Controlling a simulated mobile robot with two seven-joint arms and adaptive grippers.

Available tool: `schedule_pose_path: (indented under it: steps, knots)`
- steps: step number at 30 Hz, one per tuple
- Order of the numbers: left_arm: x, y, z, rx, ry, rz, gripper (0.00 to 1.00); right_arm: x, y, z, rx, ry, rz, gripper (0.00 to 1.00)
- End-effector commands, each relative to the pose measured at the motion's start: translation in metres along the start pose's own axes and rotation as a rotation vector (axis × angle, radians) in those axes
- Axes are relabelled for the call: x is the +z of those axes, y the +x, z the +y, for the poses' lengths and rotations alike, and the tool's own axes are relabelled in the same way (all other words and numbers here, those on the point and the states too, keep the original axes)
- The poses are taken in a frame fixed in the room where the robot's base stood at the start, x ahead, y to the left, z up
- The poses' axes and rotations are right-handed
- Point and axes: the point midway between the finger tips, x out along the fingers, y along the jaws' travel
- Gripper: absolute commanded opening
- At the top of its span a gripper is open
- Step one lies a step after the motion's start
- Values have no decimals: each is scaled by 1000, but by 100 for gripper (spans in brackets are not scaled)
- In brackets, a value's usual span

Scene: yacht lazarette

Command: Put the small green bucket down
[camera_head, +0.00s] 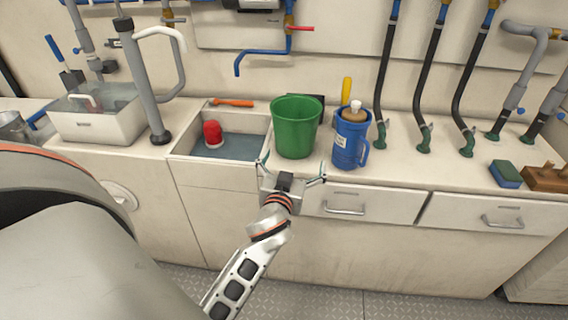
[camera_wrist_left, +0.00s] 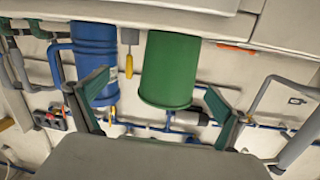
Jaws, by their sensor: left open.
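The small green bucket (camera_head: 296,128) stands upright on the white counter (camera_head: 395,172), just right of the sink and left of a blue jug. My left gripper (camera_head: 293,174) is open and empty at the counter's front edge, in front of the bucket, with its fingers spread apart. In the left wrist view, which looks upside down, the bucket (camera_wrist_left: 168,72) shows between the two open fingers and a little beyond them. I see no finger closed on it. My right gripper is not in view.
A blue jug (camera_head: 349,142) stands close right of the bucket. The sink (camera_head: 180,150) holds a red-topped item (camera_head: 213,134), and an orange tool (camera_head: 232,103) lies behind it. A sponge (camera_head: 505,174) and a wooden block (camera_head: 546,180) sit far right. Black hoses line the wall.

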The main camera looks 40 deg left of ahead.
Motion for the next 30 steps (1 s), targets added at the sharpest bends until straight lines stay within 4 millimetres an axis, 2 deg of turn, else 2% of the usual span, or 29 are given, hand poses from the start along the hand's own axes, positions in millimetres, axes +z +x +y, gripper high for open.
schedule_pose_path:
  steps: [1, 5, 6, 8, 9, 12, 15, 18, 27, 30]
  knots:
    - [37, -17, 8, 58, 56, -56, 100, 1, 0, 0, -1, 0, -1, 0]
    - [128, -81, 33, 254, 187, -195, 100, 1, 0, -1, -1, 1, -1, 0]
    - [153, -105, 40, 315, 220, -234, 100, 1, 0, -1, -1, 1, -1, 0]
    - [187, -142, 46, 401, 260, -288, 100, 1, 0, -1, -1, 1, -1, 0]
    - [206, -166, 50, 453, 281, -321, 100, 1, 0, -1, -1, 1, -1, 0]
    - [241, -219, 54, 560, 318, -383, 100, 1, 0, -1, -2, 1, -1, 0]
    - [261, -256, 55, 629, 336, -422, 100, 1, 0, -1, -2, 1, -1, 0]
    - [270, -276, 55, 663, 343, -442, 100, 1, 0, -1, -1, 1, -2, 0]
    - [272, -280, 56, 671, 345, -445, 100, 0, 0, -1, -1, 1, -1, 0]
    - [262, -278, 57, 670, 340, -435, 100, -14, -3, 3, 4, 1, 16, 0]
